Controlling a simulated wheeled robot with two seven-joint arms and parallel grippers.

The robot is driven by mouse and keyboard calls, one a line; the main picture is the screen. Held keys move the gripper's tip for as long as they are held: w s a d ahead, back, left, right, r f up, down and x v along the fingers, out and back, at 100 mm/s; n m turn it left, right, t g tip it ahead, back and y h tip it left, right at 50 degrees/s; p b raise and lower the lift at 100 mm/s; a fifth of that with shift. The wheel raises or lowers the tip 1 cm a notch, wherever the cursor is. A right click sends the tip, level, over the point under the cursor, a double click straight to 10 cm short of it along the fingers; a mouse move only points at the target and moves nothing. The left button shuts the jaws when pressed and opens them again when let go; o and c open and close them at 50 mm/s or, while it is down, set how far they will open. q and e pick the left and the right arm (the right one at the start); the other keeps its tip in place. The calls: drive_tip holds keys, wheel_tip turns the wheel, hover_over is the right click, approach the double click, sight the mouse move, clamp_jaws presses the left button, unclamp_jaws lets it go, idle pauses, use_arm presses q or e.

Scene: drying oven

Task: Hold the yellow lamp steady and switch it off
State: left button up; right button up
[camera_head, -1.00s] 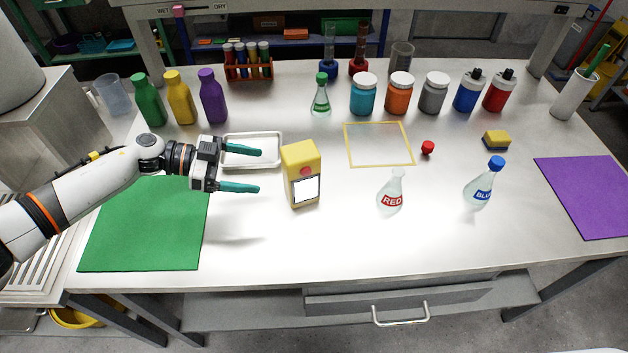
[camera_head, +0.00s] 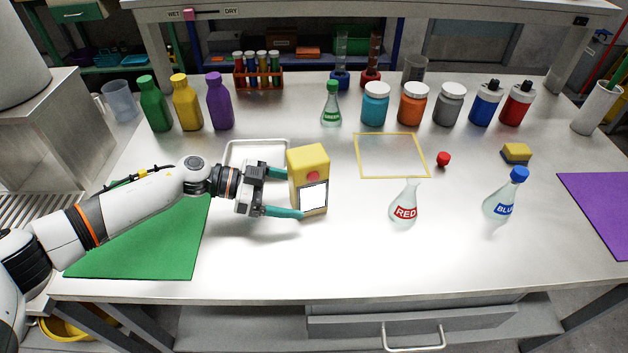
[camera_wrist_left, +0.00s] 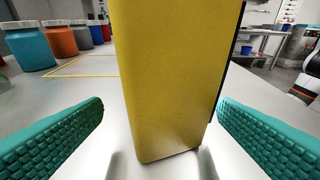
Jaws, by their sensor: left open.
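The yellow lamp (camera_head: 308,164) is an upright yellow box on the table, with a red round button (camera_head: 312,175) and a bright white panel (camera_head: 313,197) on the side facing me. My left gripper (camera_head: 285,193) is open at the lamp's left side, its teal fingers reaching along the lamp. In the left wrist view the lamp (camera_wrist_left: 165,80) stands between the two open fingers (camera_wrist_left: 160,130), with gaps on both sides. The far finger is partly hidden behind the lamp in the head view. My right gripper is not in view.
A metal tray (camera_head: 234,151) lies behind my left gripper, and a green mat (camera_head: 150,255) lies under my left arm. The RED flask (camera_head: 405,208) and BLUE flask (camera_head: 503,201) stand to the right. Bottles and jars line the back. The table front is clear.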

use_arm(q)
drive_tip(key=shift+p+x, duration=0.35)
drive_tip(key=shift+x, duration=1.1)
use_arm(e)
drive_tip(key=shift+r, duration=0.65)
use_arm(q)
drive_tip(key=shift+c, duration=0.3)
drive_tip(key=c, duration=0.9)
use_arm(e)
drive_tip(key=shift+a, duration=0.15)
use_arm(q)
drive_tip(key=shift+r, duration=0.1)
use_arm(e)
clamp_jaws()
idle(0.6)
